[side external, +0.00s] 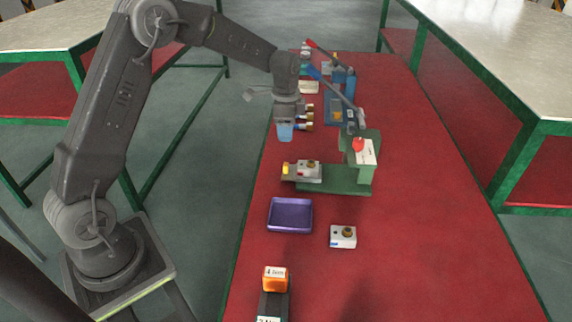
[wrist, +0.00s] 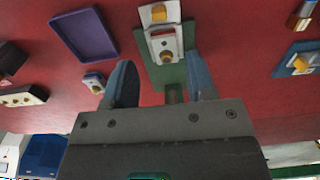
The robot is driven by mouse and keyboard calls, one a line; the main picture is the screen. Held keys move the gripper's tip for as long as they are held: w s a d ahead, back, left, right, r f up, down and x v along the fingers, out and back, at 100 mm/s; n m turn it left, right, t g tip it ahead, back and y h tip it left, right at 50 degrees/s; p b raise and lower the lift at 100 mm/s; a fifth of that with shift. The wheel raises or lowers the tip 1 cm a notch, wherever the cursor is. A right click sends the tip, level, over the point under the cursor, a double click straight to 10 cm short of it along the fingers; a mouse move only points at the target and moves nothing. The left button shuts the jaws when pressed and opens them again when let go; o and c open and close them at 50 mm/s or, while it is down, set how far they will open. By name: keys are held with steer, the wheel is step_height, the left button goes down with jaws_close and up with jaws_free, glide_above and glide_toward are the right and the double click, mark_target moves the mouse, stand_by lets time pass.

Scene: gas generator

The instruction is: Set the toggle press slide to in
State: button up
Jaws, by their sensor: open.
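The toggle press (side external: 362,150) has a green frame and base, a white label and a red-tipped part on top. Its slide (side external: 285,170), with a yellow end knob, sticks out to the left of the frame. A grey-white block (side external: 308,171) with a brass knob sits on the slide, outside the frame. The wrist view shows the yellow knob (wrist: 158,13) and the block (wrist: 166,46) over the green base. My gripper (side external: 285,138) is open and empty, above and behind the slide, not touching it. In the wrist view its fingers (wrist: 160,58) stand apart.
A purple tray (side external: 290,215) and a second white block (side external: 343,237) with a brass knob lie in front of the press. An orange-topped dark block (side external: 275,280) stands nearer the camera. Blue fixtures with levers (side external: 340,100) stand behind. Red table is bare at right.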

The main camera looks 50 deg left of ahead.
mark_target(286, 164)
step_height(286, 164, down, 13)
steer(key=shift+r, duration=0.2)
stand_by(0.3)
jaws_close()
stand_by(0.4)
